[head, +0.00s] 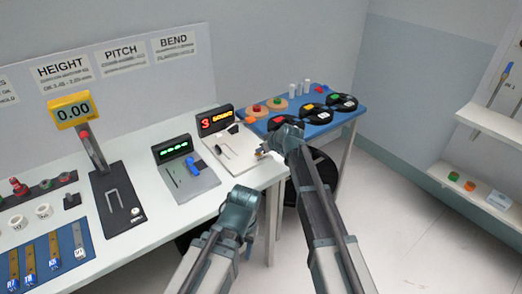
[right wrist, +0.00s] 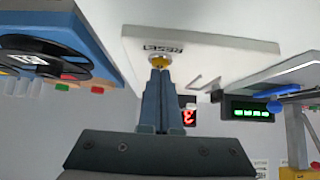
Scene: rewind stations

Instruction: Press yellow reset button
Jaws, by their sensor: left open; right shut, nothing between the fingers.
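The yellow reset button (right wrist: 159,62) sits in a light metal ring beside the word RESET on a white panel (right wrist: 215,48) in the right wrist view. My right gripper (right wrist: 160,72) is shut and empty, its tips right at the button and overlapping its edge; I cannot tell whether they press it. In the head view my right gripper (head: 264,152) is at the right front corner of the white station (head: 240,160) with the red display (head: 215,120), and the button is mostly hidden there. My left gripper (head: 240,198) is lower, open, in front of the table edge.
A station with a green display (head: 175,146) and blue part (head: 193,166) stands to the left. A blue table (head: 345,118) with several black reels (head: 316,113) is behind right. A yellow height gauge (head: 73,109) stands further left. The floor at right is clear.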

